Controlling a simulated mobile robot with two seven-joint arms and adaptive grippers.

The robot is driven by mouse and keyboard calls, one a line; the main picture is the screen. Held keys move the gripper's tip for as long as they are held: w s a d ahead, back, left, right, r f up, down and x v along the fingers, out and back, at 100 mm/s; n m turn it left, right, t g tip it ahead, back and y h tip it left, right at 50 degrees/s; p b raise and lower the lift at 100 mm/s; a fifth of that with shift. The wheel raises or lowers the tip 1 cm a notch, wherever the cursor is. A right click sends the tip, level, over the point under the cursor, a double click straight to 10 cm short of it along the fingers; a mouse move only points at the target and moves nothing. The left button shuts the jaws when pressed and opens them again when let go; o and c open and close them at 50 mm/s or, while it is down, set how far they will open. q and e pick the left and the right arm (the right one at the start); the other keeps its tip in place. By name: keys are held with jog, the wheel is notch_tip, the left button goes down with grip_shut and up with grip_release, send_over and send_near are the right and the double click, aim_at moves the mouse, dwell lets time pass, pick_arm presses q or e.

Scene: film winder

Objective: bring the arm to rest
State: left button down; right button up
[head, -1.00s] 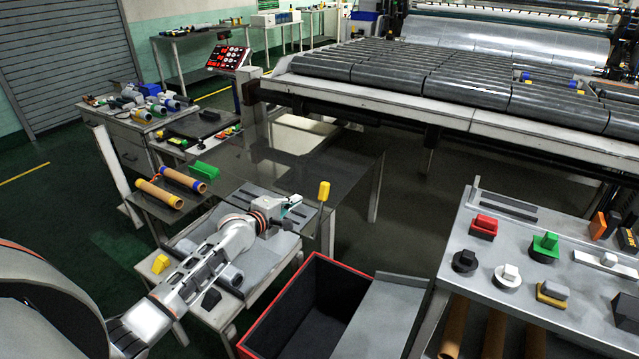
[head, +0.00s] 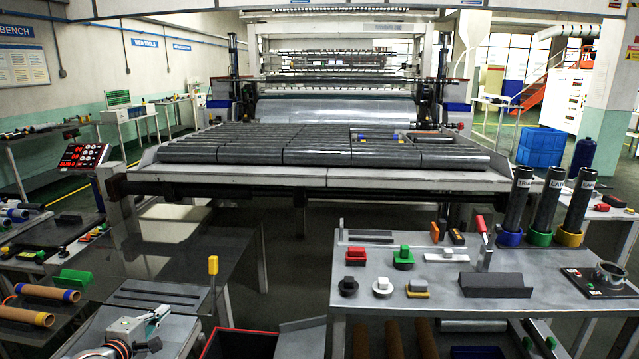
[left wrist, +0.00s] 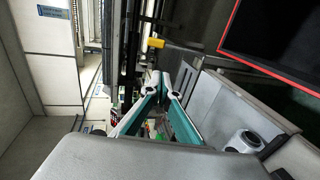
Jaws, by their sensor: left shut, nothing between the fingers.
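My left gripper (head: 160,314) shows at the lower left of the head view, over the grey low table (head: 190,322). Its fingers are shut with nothing between them. In the left wrist view the teal and grey fingers (left wrist: 163,84) come together at the tips. Most of my left arm is below the head view's edge. My right gripper is not in view.
A red-rimmed bin (head: 236,338) stands right of the low table. A yellow-topped post (head: 213,266) rises close to the gripper. Two brown tubes (head: 30,308) lie at left. A grey bench (head: 440,262) with handles and blocks stands at right. The roller machine (head: 330,150) fills the back.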

pick_arm(q)
jog(key=s+d+f+m+g, duration=0.2)
jog(key=s+d+f+m, duration=0.7)
jog(key=s+d+f, duration=0.4)
jog(key=s+d+f+m, duration=0.1)
jog(key=s+d+m, duration=0.2)
jog(key=s, duration=0.5)
jog(key=s+d+f+m+g+h, duration=0.1)
jog(key=s+d+f+m, duration=0.1)
jog(key=s+m, duration=0.3)
jog(key=s+d+f+m+g, duration=0.1)
jog(key=s+d+m, duration=0.3)
jog(key=s, duration=0.7)
jog(key=shift+d+f, duration=0.15)
jog(key=shift+f, duration=0.05)
